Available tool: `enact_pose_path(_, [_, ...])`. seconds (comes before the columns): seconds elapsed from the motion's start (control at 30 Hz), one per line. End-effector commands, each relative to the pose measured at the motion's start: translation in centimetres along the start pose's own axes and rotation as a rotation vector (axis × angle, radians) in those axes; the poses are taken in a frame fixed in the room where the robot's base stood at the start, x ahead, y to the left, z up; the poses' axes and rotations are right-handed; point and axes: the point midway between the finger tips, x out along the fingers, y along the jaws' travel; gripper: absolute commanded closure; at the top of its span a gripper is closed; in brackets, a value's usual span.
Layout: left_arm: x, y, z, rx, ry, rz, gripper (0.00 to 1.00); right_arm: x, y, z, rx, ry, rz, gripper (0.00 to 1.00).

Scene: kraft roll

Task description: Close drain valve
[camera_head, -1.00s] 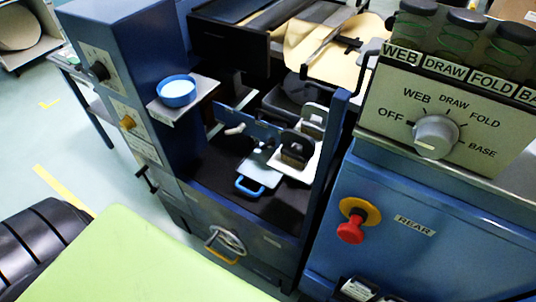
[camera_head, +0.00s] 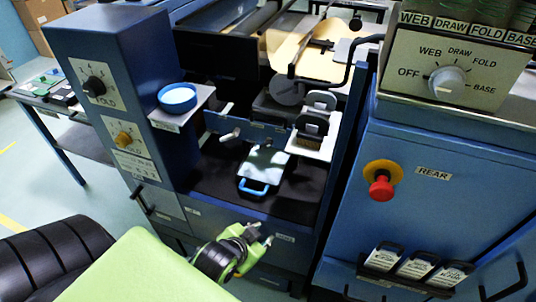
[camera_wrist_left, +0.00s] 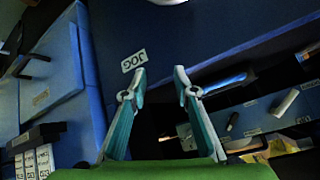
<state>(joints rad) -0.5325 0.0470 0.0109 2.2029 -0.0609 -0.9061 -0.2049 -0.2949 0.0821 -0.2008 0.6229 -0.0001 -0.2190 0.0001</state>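My left gripper (camera_head: 262,236) is in front of the lower front panel of the blue machine (camera_head: 110,60). Its two fingers are apart with nothing between them; they also show in the left wrist view (camera_wrist_left: 159,73), pointing towards a blue surface with a JOG label (camera_wrist_left: 134,60). No part is legibly marked as the drain valve. A small dark lever (camera_head: 138,192) sits on the lower left panel, apart from the gripper. The front panel area behind the gripper is partly hidden. My right gripper is not in view.
A blue bowl (camera_head: 178,97) stands on a small shelf. A blue-handled plate (camera_head: 262,168) lies in the black bay. A red button (camera_head: 381,188) and a selector dial (camera_head: 447,82) are on the right cabinet.

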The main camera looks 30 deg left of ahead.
Motion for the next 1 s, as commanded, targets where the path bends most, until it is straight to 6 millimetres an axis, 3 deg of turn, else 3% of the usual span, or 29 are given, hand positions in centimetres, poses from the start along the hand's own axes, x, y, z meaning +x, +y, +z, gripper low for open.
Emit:
enact_pose_path(0.17, [0.8,-2.4,-2.0,0.043,0.113,-0.074,0.73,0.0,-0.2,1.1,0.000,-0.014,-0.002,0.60])
enact_pose_path(0.37, [1.2,-5.4,-4.3,0.109,0.252,-0.181,0.73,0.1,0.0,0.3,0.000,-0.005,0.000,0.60])
enact_pose_path(0.6, [0.2,-10.0,-7.3,0.248,0.475,-0.394,0.73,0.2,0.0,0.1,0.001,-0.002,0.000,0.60])
enact_pose_path(0.8, [-1.4,-11.8,-8.5,0.332,0.584,-0.517,0.73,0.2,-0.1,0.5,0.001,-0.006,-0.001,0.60])
enact_pose_path(1.0, [-1.4,-12.4,-9.3,0.352,0.610,-0.546,0.73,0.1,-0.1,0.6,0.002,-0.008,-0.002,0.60])
